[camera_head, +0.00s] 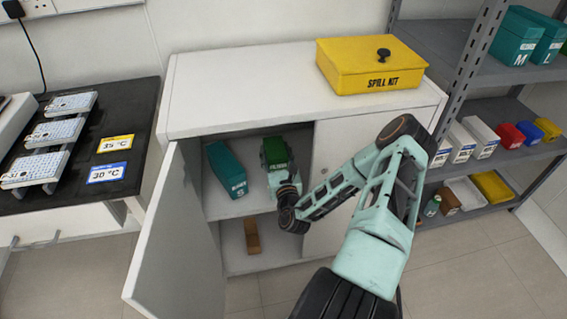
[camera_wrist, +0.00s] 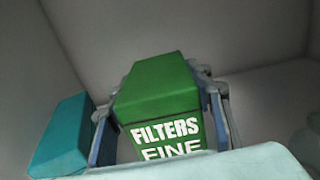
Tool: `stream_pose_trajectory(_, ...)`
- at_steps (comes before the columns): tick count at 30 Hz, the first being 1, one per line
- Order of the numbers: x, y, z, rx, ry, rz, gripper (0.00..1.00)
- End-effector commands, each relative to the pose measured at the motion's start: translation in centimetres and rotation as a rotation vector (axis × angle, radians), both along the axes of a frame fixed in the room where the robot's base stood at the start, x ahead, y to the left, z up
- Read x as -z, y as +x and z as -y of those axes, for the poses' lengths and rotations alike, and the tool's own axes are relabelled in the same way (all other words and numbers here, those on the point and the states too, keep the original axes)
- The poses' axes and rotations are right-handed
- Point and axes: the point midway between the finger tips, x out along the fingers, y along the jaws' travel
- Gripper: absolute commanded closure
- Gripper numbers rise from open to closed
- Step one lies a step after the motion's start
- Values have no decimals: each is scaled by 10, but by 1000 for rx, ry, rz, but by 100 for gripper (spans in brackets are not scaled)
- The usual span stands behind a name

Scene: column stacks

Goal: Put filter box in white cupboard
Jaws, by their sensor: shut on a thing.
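The green filter box (camera_head: 275,151) is inside the white cupboard (camera_head: 240,107), over the upper shelf at the right of the open doorway. In the wrist view the green filter box (camera_wrist: 160,98) reads "FILTERS FINE". My gripper (camera_head: 282,172) reaches in through the doorway, shut on the filter box. In the wrist view the fingers of my gripper (camera_wrist: 160,130) lie along both sides of the box. The cupboard's left door (camera_head: 178,235) stands wide open; its right door is shut. I cannot tell whether the box's underside touches the shelf.
A teal box (camera_head: 227,170) stands left of the filter box on the same shelf, with a gap between them. A brown block (camera_head: 252,236) is on the lower shelf. A yellow spill kit (camera_head: 370,65) sits on the cupboard top. A grey rack (camera_head: 480,80) stands at right.

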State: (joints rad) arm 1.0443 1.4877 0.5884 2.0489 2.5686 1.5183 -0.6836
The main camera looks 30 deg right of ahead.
Motion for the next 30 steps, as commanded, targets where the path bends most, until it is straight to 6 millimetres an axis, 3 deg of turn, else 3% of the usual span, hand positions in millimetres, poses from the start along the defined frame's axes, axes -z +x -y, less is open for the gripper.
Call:
stream_pose_trajectory(6, 46, 0, -1, -1, 1, -1, 79)
stream_pose_trajectory(17, 88, 0, -1, -2, 0, -1, 79)
stream_pose_trajectory(29, 93, 0, -1, -2, 0, 0, 79)
stream_pose_trajectory(30, 93, 0, -1, -2, 0, 0, 51)
